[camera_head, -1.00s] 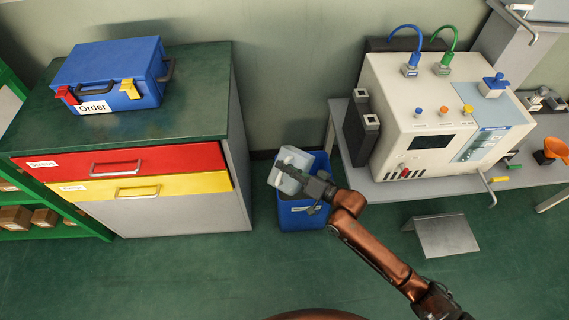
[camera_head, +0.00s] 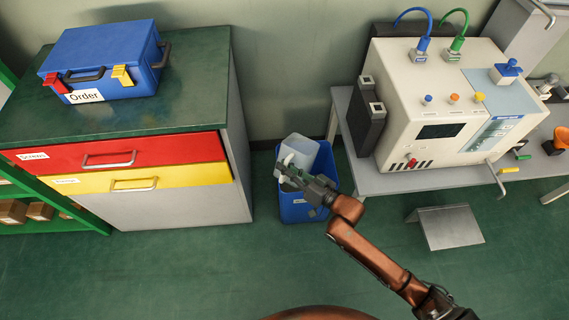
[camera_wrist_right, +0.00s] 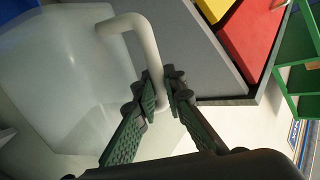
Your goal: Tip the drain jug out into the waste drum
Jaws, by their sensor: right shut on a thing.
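The drain jug (camera_head: 301,150) is a pale translucent container with a white handle. It is over the blue waste drum (camera_head: 297,211), at the drum's opening, and hides part of the rim. My right gripper (camera_head: 284,170) is shut on the jug's handle. In the right wrist view the jug (camera_wrist_right: 62,75) fills the left side, and its handle (camera_wrist_right: 140,38) runs down between the fingers of the gripper (camera_wrist_right: 164,92). I cannot tell whether any liquid is in the jug or drum. My left gripper is not in view.
A cabinet (camera_head: 180,207) with red and yellow drawers stands close left of the drum, with a blue case (camera_head: 105,58) on top. A bench (camera_head: 400,183) with a cream machine (camera_head: 440,100) is close on the right. A grey step (camera_head: 447,228) stands on the open floor.

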